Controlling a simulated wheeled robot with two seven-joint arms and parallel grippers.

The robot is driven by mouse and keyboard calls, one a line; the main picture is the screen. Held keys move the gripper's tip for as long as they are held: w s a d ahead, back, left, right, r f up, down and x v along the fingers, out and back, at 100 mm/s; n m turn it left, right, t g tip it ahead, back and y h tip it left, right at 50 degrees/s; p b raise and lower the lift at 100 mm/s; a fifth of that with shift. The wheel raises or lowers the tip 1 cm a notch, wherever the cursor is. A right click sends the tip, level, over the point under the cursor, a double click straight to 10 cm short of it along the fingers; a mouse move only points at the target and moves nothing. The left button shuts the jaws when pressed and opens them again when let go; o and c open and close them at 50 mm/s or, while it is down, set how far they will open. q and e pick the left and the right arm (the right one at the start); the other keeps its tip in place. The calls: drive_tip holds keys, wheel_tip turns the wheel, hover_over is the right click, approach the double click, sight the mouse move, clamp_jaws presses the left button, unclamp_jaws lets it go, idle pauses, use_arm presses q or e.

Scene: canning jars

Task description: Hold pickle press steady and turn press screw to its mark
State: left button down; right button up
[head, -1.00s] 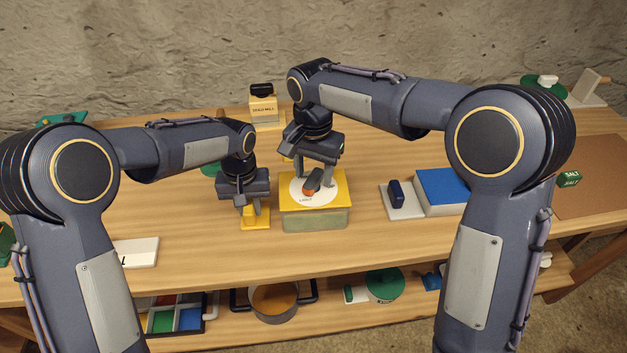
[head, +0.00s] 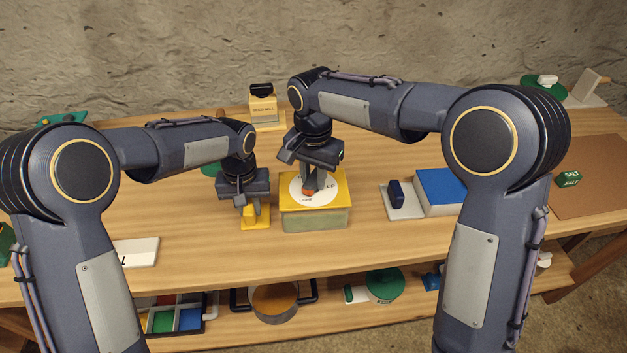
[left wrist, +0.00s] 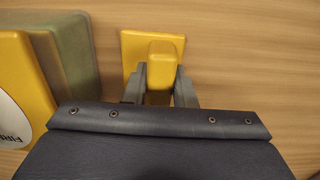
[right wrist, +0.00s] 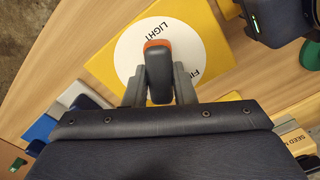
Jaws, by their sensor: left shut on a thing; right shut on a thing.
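The pickle press (head: 316,219) is a green-grey block with a yellow top and a white round dial (head: 328,187) on the table. The dial bears words; "LIGHT" reads in the right wrist view (right wrist: 157,30). The press screw is a dark grey handle with an orange end (right wrist: 158,68) over the dial. My right gripper (right wrist: 159,90) is shut on this handle, from above. My left gripper (left wrist: 158,88) is shut on a yellow upright grip (left wrist: 160,60) with a yellow foot, beside the press on its left. The handle is mostly hidden in the head view (head: 308,191).
A blue box (head: 442,188) and a white tray with a dark blue block (head: 397,194) stand to the right. A seed mill (head: 263,106) stands behind. A white card (head: 140,252) lies at front left. The shelf below holds a pot (head: 275,301) and a divided tray.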

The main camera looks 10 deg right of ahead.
drive_tip(key=m, duration=0.4)
drive_tip(key=shift+m, duration=0.7)
drive_tip(key=m, duration=0.3)
drive_tip(key=m, duration=0.2)
drive_tip(key=shift+m, duration=1.5)
